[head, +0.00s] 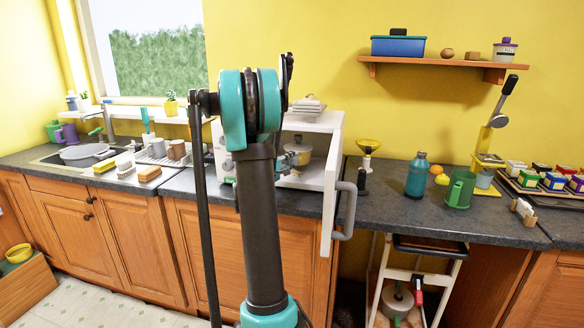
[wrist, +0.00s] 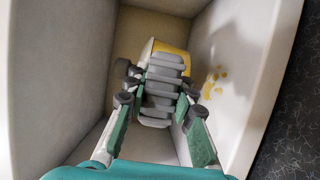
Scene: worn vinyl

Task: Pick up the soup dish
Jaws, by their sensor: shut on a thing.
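The soup dish, a rounded white and yellow vessel (wrist: 180,50), lies inside a white open-fronted box. My gripper (wrist: 160,95) reaches into this box and is shut on the dish. Grey ribbed parts sit between its fingers and hide much of the dish, so the exact contact is hidden.
The appliance's open door (head: 331,190) stands out past the counter edge. Box walls lie close on both sides of my gripper. A sink with a pot (head: 84,154) is left.

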